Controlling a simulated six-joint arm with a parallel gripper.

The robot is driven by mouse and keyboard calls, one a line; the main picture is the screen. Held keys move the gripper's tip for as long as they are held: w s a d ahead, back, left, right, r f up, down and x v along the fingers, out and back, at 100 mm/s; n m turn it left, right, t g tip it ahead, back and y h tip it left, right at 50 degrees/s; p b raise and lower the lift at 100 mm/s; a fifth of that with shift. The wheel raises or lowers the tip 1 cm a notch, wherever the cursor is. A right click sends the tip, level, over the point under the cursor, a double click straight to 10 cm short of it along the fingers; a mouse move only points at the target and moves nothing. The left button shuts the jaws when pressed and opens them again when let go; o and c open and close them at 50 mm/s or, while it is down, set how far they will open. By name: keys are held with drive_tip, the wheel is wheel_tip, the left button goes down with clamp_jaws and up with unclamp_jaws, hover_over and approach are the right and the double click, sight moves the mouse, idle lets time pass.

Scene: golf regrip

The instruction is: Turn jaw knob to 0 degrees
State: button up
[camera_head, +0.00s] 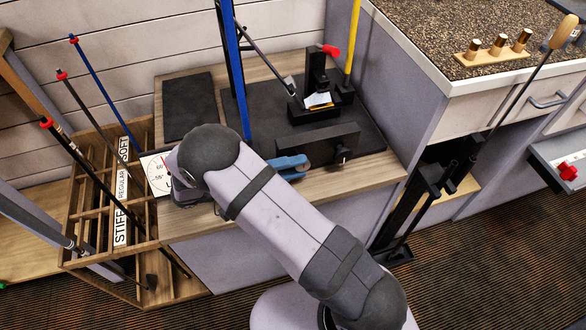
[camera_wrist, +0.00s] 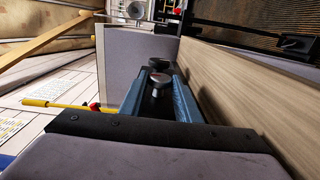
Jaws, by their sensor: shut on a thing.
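The vise (camera_head: 318,145) stands on the bench, with a dark block at its front. The jaw knob (camera_head: 341,153) is a small dark knob on that block's front face. In the wrist view the knob (camera_wrist: 159,82) looks like a round metal head between two blue fingers. My gripper (camera_head: 300,163) reaches in from the left along the block's front; its blue fingers (camera_wrist: 160,92) are shut on the knob. The fingertips' contact is partly hidden in both views. I cannot read the knob's angle.
A blue shaft (camera_head: 238,70) and a yellow shaft (camera_head: 352,40) stand at the vise. A dial scale (camera_head: 157,172) is left of my wrist. A wooden rack (camera_head: 100,235) with several clubs is at the left. A stone-topped counter (camera_head: 440,35) stands right.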

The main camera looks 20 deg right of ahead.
idle(0.5)
drive_tip(key=o, duration=1)
drive_tip(key=shift+a, duration=0.1)
drive_tip(key=shift+a+b, duration=0.35)
drive_tip(key=shift+a, duration=3.2)
